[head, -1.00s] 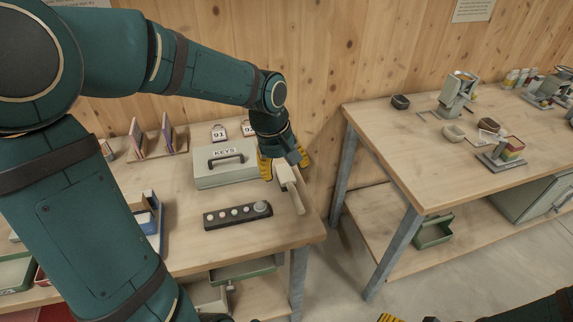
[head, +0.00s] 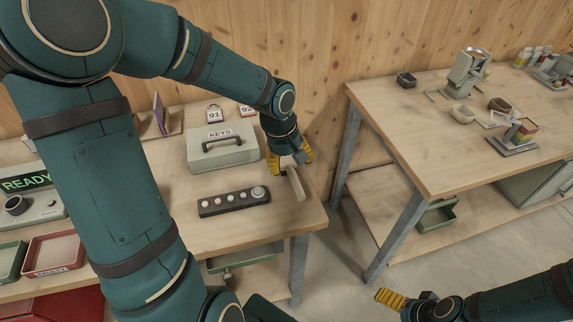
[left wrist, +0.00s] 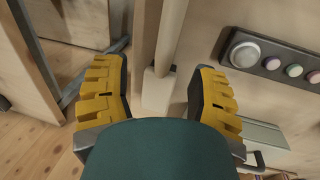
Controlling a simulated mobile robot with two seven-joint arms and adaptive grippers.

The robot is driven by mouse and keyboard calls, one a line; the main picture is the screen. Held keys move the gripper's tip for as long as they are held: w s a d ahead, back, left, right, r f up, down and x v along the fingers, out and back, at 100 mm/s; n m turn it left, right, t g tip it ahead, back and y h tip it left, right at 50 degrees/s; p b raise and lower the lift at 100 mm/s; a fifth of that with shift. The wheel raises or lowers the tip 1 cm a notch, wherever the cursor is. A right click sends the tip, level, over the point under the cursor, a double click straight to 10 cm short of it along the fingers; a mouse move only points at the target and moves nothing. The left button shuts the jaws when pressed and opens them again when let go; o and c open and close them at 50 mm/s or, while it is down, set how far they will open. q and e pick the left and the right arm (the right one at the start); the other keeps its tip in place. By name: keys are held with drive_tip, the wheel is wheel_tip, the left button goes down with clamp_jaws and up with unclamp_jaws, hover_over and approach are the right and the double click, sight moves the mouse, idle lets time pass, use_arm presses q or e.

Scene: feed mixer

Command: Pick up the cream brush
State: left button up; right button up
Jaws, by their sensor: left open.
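The cream brush (head: 297,186) lies near the right end of the left workbench, its handle pointing toward the front edge. My left gripper (head: 290,160) is above its far end, open, with yellow-padded fingers on either side and partly hiding it. In the left wrist view the brush handle (left wrist: 170,38) runs down to a paler block (left wrist: 157,90) between the two open fingers (left wrist: 162,92), with gaps on both sides. My right gripper (head: 405,299) is low at the right, away from the brush; its finger opening is unclear.
A grey KEYS box (head: 222,152) stands left of my left gripper. A dark button strip (head: 233,201) lies in front of the box. The wooden wall is close behind. A gap separates this bench from the right workbench (head: 430,150).

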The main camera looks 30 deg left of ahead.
sight(290, 170)
use_arm(q)
drive_tip(key=f, duration=0.1)
drive_tip(key=f+b, duration=0.1)
drive_tip(key=f, duration=0.3)
drive_tip(key=shift+w, duration=0.35)
clamp_jaws()
